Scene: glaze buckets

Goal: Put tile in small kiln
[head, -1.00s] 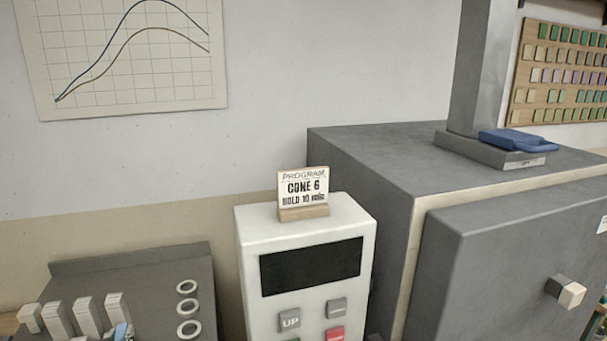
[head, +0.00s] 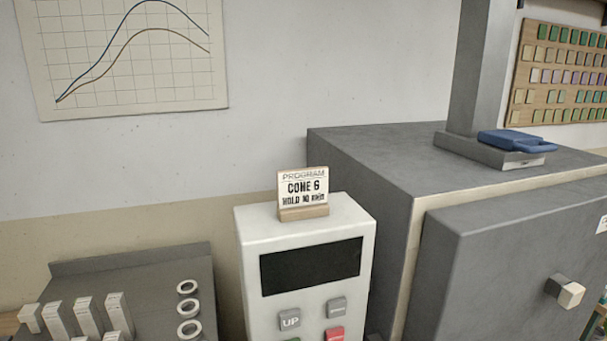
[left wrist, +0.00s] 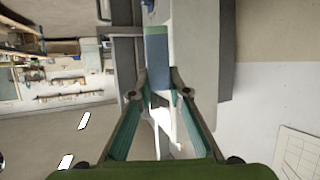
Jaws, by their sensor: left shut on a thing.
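The tile sticks out beyond the fingertips. In the head view neither gripper nor the tile shows. A grey kiln (head: 365,165) stands at the right, with its thick front door (head: 490,265) and a pale knob (head: 570,293). The door appears shut, and the inside is hidden. I cannot tell whether this is the small kiln.
A white controller (head: 350,220) with a program card (head: 303,193) stands left of the kiln. A grey rack (head: 150,280) with pale upright pieces and white rings is at lower left. A blue object (head: 515,141) lies on the kiln top beside a grey column (head: 480,70).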

